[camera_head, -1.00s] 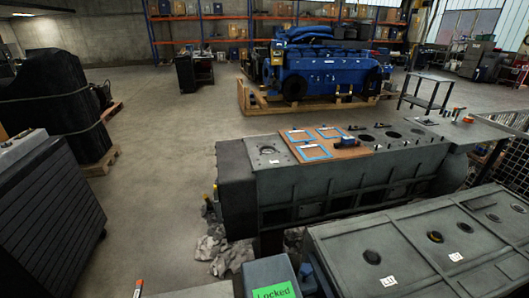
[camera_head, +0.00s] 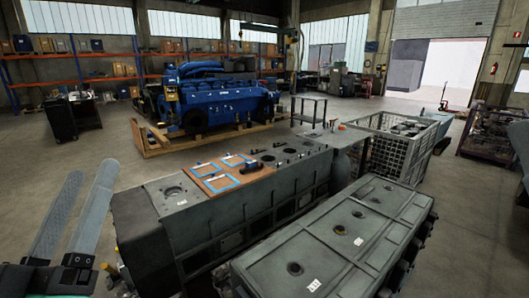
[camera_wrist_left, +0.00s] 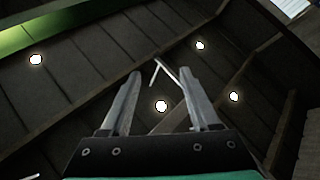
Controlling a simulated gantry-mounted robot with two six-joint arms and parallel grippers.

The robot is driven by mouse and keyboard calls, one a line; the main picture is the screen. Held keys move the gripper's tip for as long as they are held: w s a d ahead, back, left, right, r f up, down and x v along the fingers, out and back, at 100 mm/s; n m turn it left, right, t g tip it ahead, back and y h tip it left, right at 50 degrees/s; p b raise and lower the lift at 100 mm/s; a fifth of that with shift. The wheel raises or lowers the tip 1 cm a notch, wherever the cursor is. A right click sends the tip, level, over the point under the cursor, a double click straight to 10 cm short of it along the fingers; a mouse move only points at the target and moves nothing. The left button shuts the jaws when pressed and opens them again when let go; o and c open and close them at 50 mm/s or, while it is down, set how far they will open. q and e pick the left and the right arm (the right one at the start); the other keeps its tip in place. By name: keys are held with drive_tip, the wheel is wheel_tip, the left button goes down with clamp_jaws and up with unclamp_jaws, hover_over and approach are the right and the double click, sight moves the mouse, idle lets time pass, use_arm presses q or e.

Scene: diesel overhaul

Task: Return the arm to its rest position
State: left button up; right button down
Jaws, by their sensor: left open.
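My left gripper (camera_head: 75,215) is at the lower left of the head view, raised with its two grey fingers spread and pointing up. In the left wrist view the left gripper (camera_wrist_left: 164,95) is open, and nothing is between its fingers. Behind it that view shows the dark ceiling (camera_wrist_left: 75,75) with several round lamps, so the wrist camera faces upward. My right gripper is not in any view.
A grey engine block (camera_head: 185,200) with a wooden board (camera_head: 265,180) and blue frames on top stands in the middle. Another grey block (camera_head: 265,265) is in front. A blue engine (camera_head: 225,100) sits on a pallet behind.

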use_arm(q)
drive_tip(key=s+d+r+m+t+h, duration=0.35)
drive_tip(key=s+r+m, duration=0.25)
drive_tip(key=s+r, duration=0.2)
wheel_tip(320, 180, up, 25)
drive_tip(key=p, duration=2.6)
drive_tip(key=shift+w+a+g+h, duration=0.35)
drive_tip(key=shift+a, duration=0.1)
